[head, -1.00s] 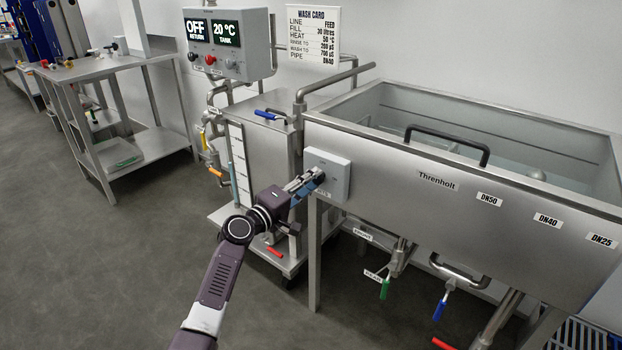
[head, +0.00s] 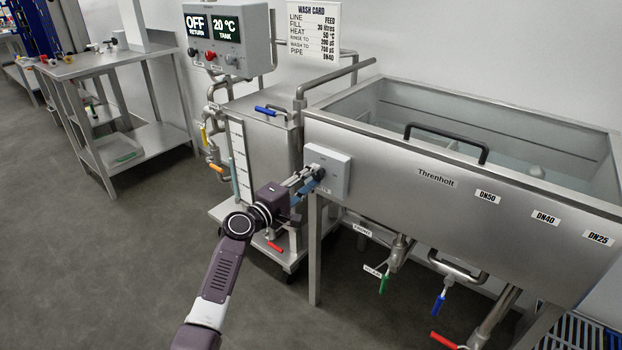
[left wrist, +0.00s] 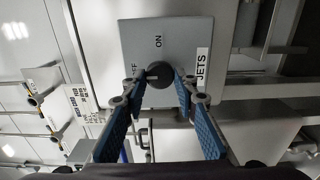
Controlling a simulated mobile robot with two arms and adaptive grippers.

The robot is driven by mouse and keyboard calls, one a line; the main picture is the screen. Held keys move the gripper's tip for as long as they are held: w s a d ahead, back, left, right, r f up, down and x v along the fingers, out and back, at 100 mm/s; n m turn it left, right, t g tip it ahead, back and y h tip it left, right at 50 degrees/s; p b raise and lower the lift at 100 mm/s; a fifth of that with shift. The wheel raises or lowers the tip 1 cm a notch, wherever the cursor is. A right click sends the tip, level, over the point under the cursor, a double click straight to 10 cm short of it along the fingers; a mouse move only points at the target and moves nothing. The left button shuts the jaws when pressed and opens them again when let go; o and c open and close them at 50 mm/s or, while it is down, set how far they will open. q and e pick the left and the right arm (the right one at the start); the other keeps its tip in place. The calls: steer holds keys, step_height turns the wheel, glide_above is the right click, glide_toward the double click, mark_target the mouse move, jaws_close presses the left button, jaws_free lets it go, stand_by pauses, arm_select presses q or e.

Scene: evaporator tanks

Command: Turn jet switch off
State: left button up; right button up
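The jet switch is a dark round knob (left wrist: 160,75) on a grey box (head: 327,172) fixed to the left end of the steel tank's front. In the left wrist view the box face (left wrist: 195,38) carries the words ON, OFF and JETS. A pale mark on the knob seems to lie towards OFF, but it is too small to be sure. My left gripper (head: 316,172) is at the knob. In the left wrist view its blue-padded fingers (left wrist: 160,78) close in on both sides of the knob and appear to touch it. My right gripper is not in view.
The tank (head: 436,177) marked Threnholt stretches right, with coloured valve handles below. A steel cart (head: 262,140) stands behind my left arm. A control panel (head: 228,40) reading OFF and 20 °C hangs above. A steel table (head: 95,66) is at left; the floor between is clear.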

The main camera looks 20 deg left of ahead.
arm_select(q)
steer(key=o, duration=0.4)
steer(key=v, duration=1.2)
